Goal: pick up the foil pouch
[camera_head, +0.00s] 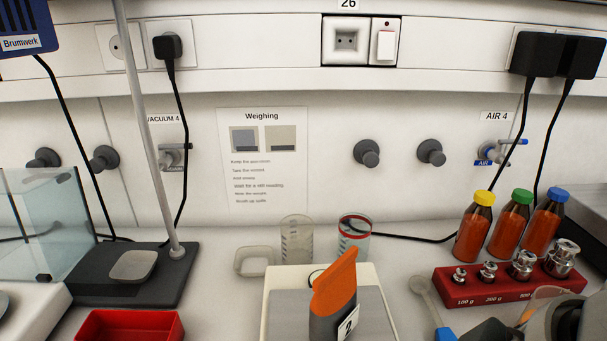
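I cannot make out a plainly foil pouch. My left gripper is not in view. A grey rounded part with dark pieces comes in at the bottom right corner; it may be my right arm, but its fingers cannot be made out.
Several metal weights sit in a red block (490,284). Two clear beakers (297,240) (355,236) stand behind the white balance (269,306). A red tray (128,322), a stand base (172,281) and a glass enclosure (40,225) are left.

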